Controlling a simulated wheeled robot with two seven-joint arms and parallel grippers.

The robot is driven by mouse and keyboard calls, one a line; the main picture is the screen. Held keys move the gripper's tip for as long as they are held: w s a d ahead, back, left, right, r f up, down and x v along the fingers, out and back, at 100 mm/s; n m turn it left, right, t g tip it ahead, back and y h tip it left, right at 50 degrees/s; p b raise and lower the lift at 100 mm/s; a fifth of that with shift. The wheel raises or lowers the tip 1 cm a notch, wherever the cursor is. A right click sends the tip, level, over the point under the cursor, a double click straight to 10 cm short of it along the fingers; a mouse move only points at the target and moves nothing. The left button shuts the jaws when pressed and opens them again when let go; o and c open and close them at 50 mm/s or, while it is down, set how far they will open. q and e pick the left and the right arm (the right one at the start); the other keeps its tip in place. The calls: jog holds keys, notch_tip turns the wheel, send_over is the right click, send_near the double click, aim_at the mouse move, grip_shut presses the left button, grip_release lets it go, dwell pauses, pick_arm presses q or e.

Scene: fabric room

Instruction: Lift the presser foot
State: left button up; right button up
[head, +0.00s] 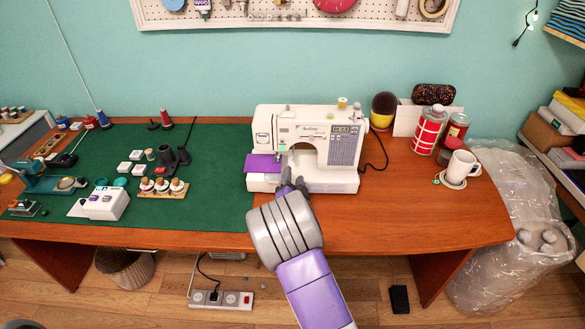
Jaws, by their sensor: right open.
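A white sewing machine (345,178) stands on the wooden table, at the right edge of the green mat. Purple fabric (263,164) lies on the left part of its bed. The presser foot area sits under the machine's head; the foot itself is too small and partly hidden behind my gripper to make out. My right gripper (290,178) is in front of the machine, at the needle side near the bed. Its jaws are open and hold nothing visible. I cannot tell whether it touches the machine. My left gripper is not in view.
The green mat (220,190) carries spools, small boxes and a white box (106,203) to the left. Red tins (429,130), a white mug (460,167) and a dark-topped yellow cup (383,110) stand to the right. The table (400,215) is bare at front right.

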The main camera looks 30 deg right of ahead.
aim_at(294, 161)
jog(key=shift+b+x, duration=0.65)
jog(key=shift+x, duration=2.95)
jog(key=shift+c, duration=0.2)
grip_shut()
